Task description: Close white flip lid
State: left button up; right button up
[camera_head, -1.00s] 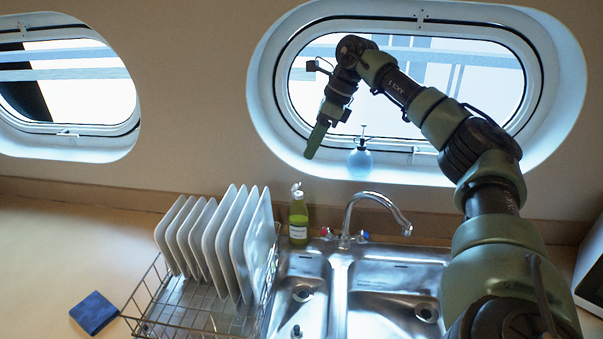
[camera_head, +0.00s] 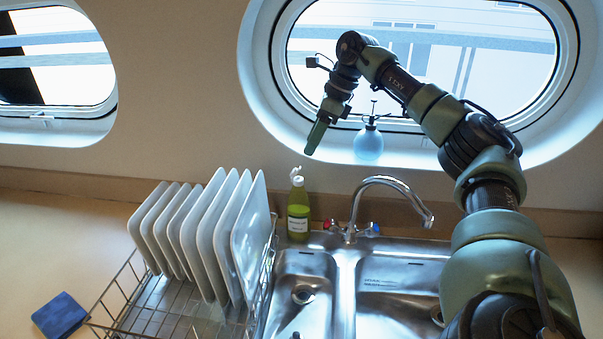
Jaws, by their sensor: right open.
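A green bottle (camera_head: 298,218) with a white label stands upright on the ledge behind the sink, left of the tap. Its white flip lid (camera_head: 297,176) is on top, with the flap tipped up and open. My right gripper (camera_head: 315,138) is above and slightly right of the lid in the picture, pointing down, and apart from it. It is open, though seen edge-on so the gap between the fingers hardly shows. Nothing shows in its grasp. My left gripper is not in view.
A wire dish rack (camera_head: 130,300) with several white plates (camera_head: 205,235) stands left of the bottle. A tap (camera_head: 385,183) and a steel sink (camera_head: 345,275) are to the right. A blue spray bottle (camera_head: 369,146) stands on the porthole sill. A blue sponge (camera_head: 60,316) lies at lower left.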

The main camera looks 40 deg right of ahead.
aim_at(300, 167)
jog(key=p+x, duration=0.2)
jog(key=x, duration=0.4)
jog(key=shift+w+a+f, duration=0.1)
jog(key=shift+f, duration=0.2)
jog(key=shift+w+a+f, duration=0.1)
jog(key=shift+w+f, duration=0.05)
jog(key=shift+f, duration=0.45)
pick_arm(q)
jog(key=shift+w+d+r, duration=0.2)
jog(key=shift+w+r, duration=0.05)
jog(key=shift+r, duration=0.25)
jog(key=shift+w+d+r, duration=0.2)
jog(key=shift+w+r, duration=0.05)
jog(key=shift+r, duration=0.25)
pick_arm(e)
grip_shut()
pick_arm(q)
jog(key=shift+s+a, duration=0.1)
